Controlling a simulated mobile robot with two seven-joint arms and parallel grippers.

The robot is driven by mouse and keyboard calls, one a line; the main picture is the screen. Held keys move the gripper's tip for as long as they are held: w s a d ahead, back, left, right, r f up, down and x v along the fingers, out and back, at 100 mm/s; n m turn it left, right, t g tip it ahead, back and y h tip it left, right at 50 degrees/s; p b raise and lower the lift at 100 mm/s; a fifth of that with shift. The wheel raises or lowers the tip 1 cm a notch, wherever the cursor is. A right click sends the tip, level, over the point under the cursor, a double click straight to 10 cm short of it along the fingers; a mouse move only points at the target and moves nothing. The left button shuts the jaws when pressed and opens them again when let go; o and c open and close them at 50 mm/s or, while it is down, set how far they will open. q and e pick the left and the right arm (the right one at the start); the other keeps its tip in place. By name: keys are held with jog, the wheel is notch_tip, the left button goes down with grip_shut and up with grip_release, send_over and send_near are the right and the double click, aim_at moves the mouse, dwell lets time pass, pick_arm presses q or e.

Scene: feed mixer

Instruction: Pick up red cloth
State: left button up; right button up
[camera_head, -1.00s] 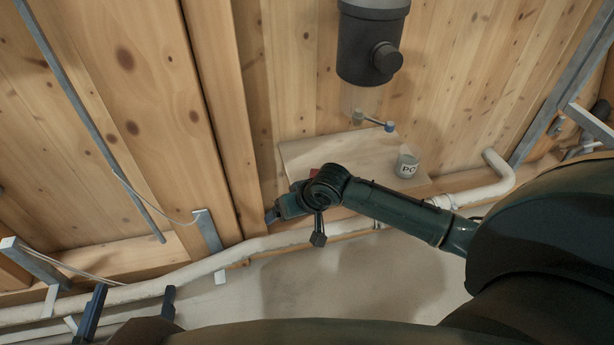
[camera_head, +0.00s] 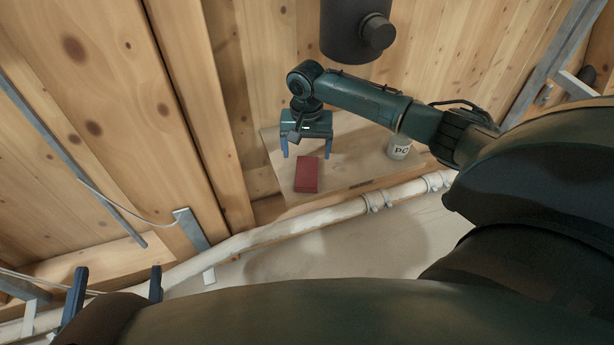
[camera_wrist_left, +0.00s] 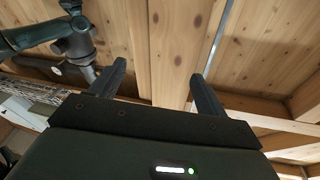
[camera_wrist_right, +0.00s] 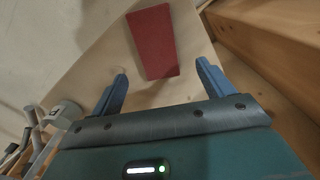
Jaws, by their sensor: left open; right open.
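The red cloth (camera_head: 307,175) is a folded rectangle lying flat on a small wooden shelf (camera_head: 350,172). It also shows in the right wrist view (camera_wrist_right: 154,42), beyond the fingertips. My right gripper (camera_head: 306,152) is open and empty just behind the cloth, its blue fingers spread to about the cloth's width or wider. In the right wrist view its fingers (camera_wrist_right: 162,80) are apart, with bare shelf between them. My left gripper (camera_head: 117,278) is open and empty at the lower left, far from the cloth; its wrist view (camera_wrist_left: 158,75) shows wooden wall between the fingers.
A dark cylindrical pipe (camera_head: 352,30) hangs above the shelf. A white pipe (camera_head: 300,224) runs below its front edge. A wooden post (camera_head: 203,110) stands left of the shelf.

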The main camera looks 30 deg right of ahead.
aim_at(307, 167)
notch_tip(307, 167, down, 5)
jog(key=b, duration=0.3)
jog(key=shift+s, duration=0.15)
jog(key=shift+f, duration=0.25)
pick_arm(q)
jog(key=shift+w+d+r+n+h, duration=0.1)
jog(key=shift+d+r+n+h, duration=0.05)
jog(key=shift+d+n+h, duration=0.2)
pick_arm(e)
jog(key=shift+c, duration=0.3)
jog(key=c, duration=0.6)
pick_arm(q)
jog(key=shift+f, duration=0.2)
pick_arm(e)
jog(key=c, duration=0.5)
pick_arm(q)
jog(key=shift+w, duration=0.1)
